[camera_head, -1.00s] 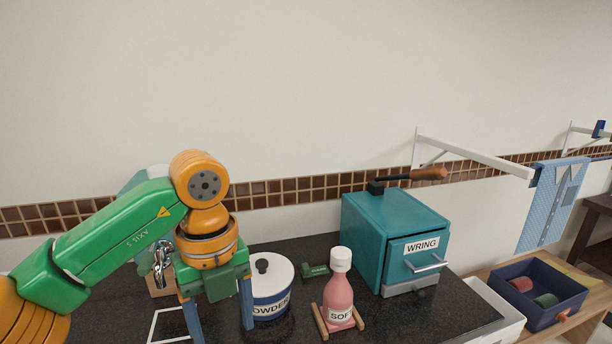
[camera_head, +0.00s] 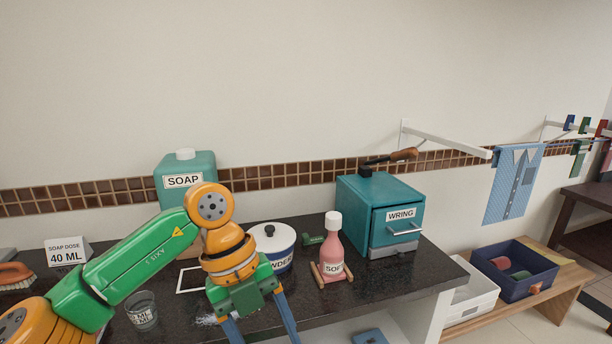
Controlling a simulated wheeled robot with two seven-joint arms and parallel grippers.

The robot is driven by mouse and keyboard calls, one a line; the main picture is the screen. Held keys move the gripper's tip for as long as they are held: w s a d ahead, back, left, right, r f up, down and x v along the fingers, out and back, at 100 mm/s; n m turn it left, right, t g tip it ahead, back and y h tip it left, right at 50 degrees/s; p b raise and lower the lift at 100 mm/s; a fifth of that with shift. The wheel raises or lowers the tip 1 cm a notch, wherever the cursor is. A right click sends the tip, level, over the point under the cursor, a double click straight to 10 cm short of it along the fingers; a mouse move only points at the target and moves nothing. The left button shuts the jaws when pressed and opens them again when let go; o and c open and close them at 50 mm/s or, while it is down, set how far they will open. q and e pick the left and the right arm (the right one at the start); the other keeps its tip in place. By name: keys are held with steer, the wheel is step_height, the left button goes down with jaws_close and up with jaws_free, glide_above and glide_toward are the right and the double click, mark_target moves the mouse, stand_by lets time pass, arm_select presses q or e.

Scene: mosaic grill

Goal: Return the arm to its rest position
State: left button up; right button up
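My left arm comes in from the left, and its gripper (camera_head: 262,335) points down over the front edge of the dark counter (camera_head: 400,288). Its two blue fingers are spread apart with nothing seen between them; their tips run off the bottom of the picture. The teal SOAP dispenser (camera_head: 184,166) stands behind the arm, which hides its lower part. A small measuring glass (camera_head: 142,309) stands left of the gripper under the arm. The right arm and gripper are not in view.
Right of the gripper stand the POWDER tin (camera_head: 272,238), pink SOF bottle (camera_head: 332,250) and teal WRING box (camera_head: 380,212). A SOAP DOSE card (camera_head: 66,252) and brush (camera_head: 14,274) are at left. Beyond the counter are a white bin (camera_head: 472,298), a navy crate (camera_head: 530,279) and a hanging blue shirt (camera_head: 514,184).

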arm_select(q)
steer(key=w+d+f+n+h, duration=0.2)
steer(key=w+d+n+h, duration=0.15)
steer(key=d+h, duration=0.95)
steer(key=w+a+f+n+t, duration=0.6)
steer(key=w+f+n+t, duration=0.3)
steer(key=f+n+t, duration=0.25)
steer(key=s+a+f+n+t+y, duration=0.2)
steer(key=a+f+n+t+y, duration=0.35)
steer(key=f, duration=0.75)
steer(key=s+a+f+n+g+y, duration=0.35)
steer(key=s+a+f+y, duration=0.2)
steer(key=s+f, duration=0.4)
steer(key=s+a+f+n+g+y, duration=0.35)
steer(key=s+a+f, duration=0.35)
steer(key=f, duration=0.4)
steer(key=s+a+f+g+y, duration=0.1)
steer(key=s+f+g, duration=0.2)
steer(key=s, duration=0.9)
steer(key=s+a+f+n+g+y, duration=0.1)
steer(key=s+f+g, duration=0.2)
steer(key=s, duration=0.9)
steer(key=shift+s+a+f+g, duration=0.15)
steer(key=shift+a+f+g, duration=0.25)
steer(key=shift+g, duration=0.2)
